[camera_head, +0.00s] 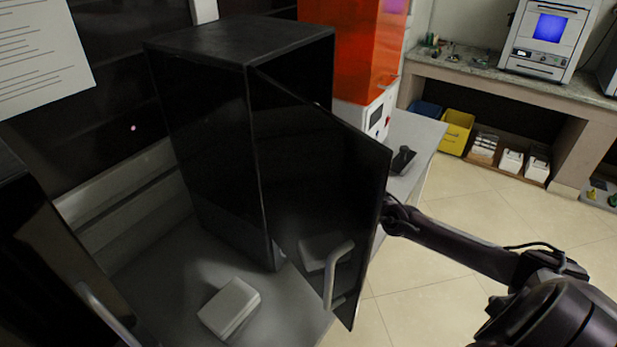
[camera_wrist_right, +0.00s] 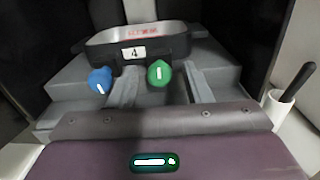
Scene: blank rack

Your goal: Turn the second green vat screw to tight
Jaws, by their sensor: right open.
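In the right wrist view a dark vat (camera_wrist_right: 105,36) with a label "4" sits on grey supports. A green screw (camera_wrist_right: 159,73) stands at its front right, its white mark upright. A blue screw (camera_wrist_right: 100,80) stands at its front left, its white mark slightly tilted. Only one green screw shows. My right arm reaches behind the open black door in the head view. My right gripper (camera_head: 393,213) is open; the door hides most of it, and the green screw is apart from it as far as I see. My left gripper is out of view.
The black door (camera_head: 340,180) of a tall black cabinet (camera_head: 205,130) stands open beside my right arm. A small pale box (camera_head: 229,306) lies on the grey table. An orange-covered machine (camera_head: 350,45) stands behind. A white cup (camera_wrist_right: 279,105) holding a dark-handled tool is right of the vat.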

